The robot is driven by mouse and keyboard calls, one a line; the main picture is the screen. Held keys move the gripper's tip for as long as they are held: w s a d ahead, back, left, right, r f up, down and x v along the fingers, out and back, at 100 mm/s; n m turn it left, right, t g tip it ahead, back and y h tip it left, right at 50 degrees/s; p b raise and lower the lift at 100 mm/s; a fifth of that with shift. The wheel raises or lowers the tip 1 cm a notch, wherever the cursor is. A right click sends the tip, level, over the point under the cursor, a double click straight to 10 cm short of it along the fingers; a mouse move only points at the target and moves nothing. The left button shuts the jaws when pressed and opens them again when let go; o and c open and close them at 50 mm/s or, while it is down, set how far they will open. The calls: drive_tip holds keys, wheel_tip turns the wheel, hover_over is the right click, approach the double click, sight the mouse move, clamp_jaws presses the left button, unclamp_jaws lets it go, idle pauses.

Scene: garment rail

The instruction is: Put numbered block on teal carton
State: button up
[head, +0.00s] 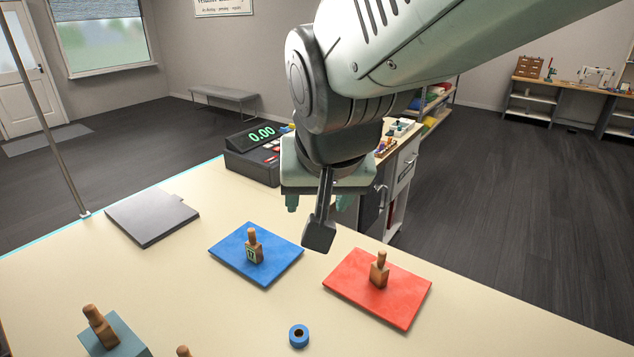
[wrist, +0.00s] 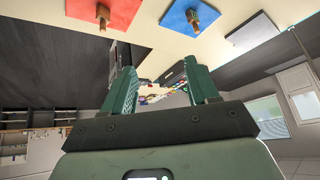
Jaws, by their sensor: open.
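The numbered block (head: 254,253) is a wooden piece with a knob handle and a small number label on its front. It stands upright on a blue mat (head: 232,264); the wrist view shows it at the top (wrist: 193,18). The teal carton (head: 125,349) is at the bottom left of the head view, cut by the frame edge. A similar wooden block (head: 100,325) stands on its top. My gripper (head: 318,204) is open and empty, above and beyond the mats; both fingers (wrist: 162,82) show apart in the wrist view.
A red mat (head: 350,287) bears another wooden block (head: 379,270). A blue tape roll (head: 299,336) and a grey board (head: 150,214) lie on the table. A cash register (head: 255,158) stands at the back. Another wooden top (head: 184,351) shows beside the carton.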

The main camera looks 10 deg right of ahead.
drive_tip(key=s+d+r+n+g, duration=0.1)
drive_tip(key=s+d+r, duration=0.2)
drive_tip(key=s, duration=0.8)
drive_tip(key=shift+d+r, duration=0.2)
drive_tip(key=shift+d, duration=0.45)
